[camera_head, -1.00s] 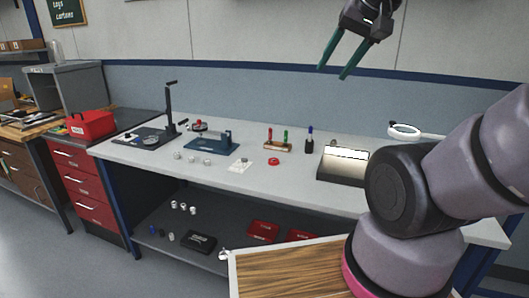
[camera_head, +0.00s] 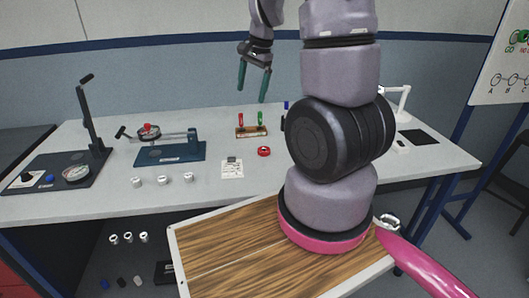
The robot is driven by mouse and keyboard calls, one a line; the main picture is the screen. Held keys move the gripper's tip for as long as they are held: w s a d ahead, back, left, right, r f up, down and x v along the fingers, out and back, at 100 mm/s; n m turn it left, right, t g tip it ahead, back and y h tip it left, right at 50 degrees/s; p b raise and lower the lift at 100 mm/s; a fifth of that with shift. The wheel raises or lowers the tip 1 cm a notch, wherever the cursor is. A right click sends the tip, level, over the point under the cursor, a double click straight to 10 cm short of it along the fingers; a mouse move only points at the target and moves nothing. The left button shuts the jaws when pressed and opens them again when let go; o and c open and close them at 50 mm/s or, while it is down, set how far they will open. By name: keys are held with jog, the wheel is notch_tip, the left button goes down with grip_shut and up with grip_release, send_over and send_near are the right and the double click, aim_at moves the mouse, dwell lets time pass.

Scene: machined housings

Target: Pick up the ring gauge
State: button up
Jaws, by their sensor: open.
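A small red ring (camera_head: 264,151), which looks like the ring gauge, lies flat on the grey bench top (camera_head: 215,200), right of a small white card (camera_head: 232,168). My gripper (camera_head: 252,93) is in the air, above the bench's back part in the picture and well apart from the ring. Its two green fingers are open, point downward and hold nothing. The ring is in plain view, just left of my arm.
A wooden stand (camera_head: 250,132) with red and green handled gauges is behind the ring. Several pale cylindrical parts (camera_head: 163,180), a blue-based measuring instrument (camera_head: 170,152) and a dial stand (camera_head: 75,173) are to the left. My arm hides part of the bench's right side.

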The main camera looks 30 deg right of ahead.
jog(key=w+d+f+m+g+h, duration=0.1)
jog(key=d+f+m, duration=0.15)
jog(key=f, duration=0.35)
jog(key=w+d+f+m+g+h, duration=0.1)
jog(key=d+f, duration=0.2)
jog(key=f, duration=0.4)
send_over(264, 151)
jog(key=w, duration=0.1)
jog(key=f, duration=0.2)
jog(key=d+f, duration=0.1)
jog(key=f, duration=0.1)
jog(key=shift+f, duration=0.3)
jog(key=shift+n, duration=0.25)
jog(key=shift+w+a+f, duration=0.1)
jog(key=shift+f, duration=1.45)
jog(key=shift+a+f, duration=0.1)
jog(key=shift+f, duration=1.45)
jog(key=shift+c, duration=0.3)
grip_shut()
